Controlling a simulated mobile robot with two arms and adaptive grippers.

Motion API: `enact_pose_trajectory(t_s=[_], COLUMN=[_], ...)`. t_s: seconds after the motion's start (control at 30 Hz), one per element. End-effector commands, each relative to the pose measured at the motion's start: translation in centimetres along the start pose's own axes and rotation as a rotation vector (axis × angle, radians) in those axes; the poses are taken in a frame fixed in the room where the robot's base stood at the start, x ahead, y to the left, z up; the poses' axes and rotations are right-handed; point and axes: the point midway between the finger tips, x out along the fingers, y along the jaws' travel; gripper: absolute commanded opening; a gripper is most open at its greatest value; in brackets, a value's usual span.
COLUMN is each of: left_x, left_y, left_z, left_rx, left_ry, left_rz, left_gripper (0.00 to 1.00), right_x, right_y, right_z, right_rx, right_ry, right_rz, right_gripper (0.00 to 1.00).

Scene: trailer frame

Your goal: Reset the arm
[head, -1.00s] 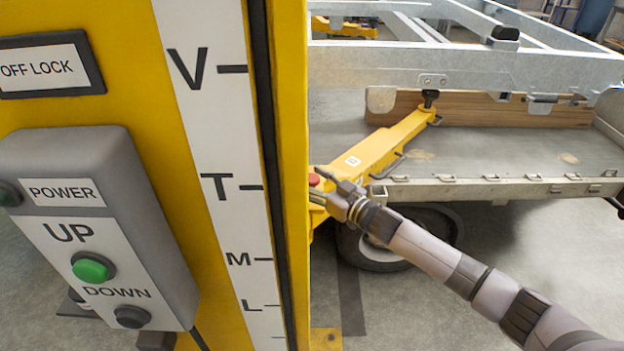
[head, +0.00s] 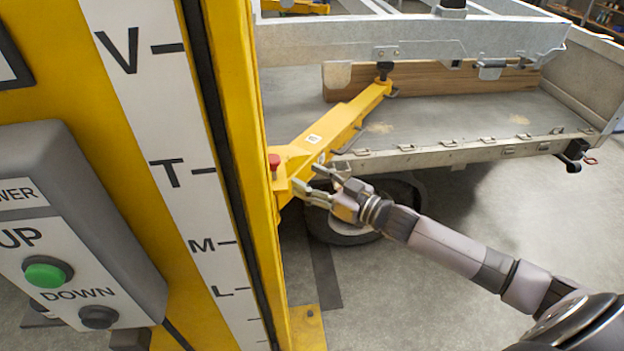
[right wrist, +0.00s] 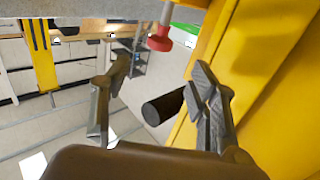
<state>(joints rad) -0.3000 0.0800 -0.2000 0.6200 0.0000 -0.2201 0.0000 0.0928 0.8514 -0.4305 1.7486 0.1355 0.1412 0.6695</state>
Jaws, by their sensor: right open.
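My right gripper (head: 305,180) is open beside the yellow lift arm (head: 345,120), near where that arm meets the yellow post (head: 235,90). The lift arm reaches under the grey trailer frame (head: 420,45), with its dark pad at the far end by the frame's underside. A red knob (head: 274,160) stands on the arm's post end; it also shows in the right wrist view (right wrist: 160,40), beyond the fingers. In the right wrist view a dark cylinder (right wrist: 163,107) shows between the spread fingers (right wrist: 160,70); I cannot tell whether they touch it. My left gripper is out of view.
A grey control box (head: 85,235) with a green button (head: 48,273) is on the post at the left. A wheel (head: 345,225) is beneath the flat grey trailer bed (head: 450,115), behind my right gripper. Open floor (head: 400,320) lies at the lower middle.

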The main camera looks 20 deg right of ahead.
Motion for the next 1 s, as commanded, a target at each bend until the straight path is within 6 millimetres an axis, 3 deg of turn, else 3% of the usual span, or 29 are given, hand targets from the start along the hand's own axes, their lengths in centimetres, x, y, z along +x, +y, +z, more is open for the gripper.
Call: enact_pose_trajectory(t_s=[0.47, 0.57, 0.67, 0.77, 0.87, 1.0], left_x=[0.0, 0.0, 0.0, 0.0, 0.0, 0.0], left_y=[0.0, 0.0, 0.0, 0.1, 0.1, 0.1], left_z=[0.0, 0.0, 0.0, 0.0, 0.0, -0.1], left_rx=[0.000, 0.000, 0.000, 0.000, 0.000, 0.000], left_ry=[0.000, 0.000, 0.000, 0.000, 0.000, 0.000], left_rz=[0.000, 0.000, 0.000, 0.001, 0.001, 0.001], left_gripper=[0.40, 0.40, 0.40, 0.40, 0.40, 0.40], right_x=[-0.1, -0.2, -0.6, -1.9, -4.3, -8.9], right_y=[0.0, 0.4, 1.8, 3.5, 4.6, 4.2], right_z=[0.0, 1.0, 4.4, 10.4, 17.7, 27.5], right_rx=[0.000, 0.001, 0.005, 0.009, 0.016, 0.028], right_ry=[0.000, -0.014, -0.065, -0.161, -0.288, -0.478], right_rz=[0.001, 0.017, 0.072, 0.158, 0.246, 0.334], right_gripper=[0.54, 0.54, 0.54, 0.54, 0.54, 0.54])
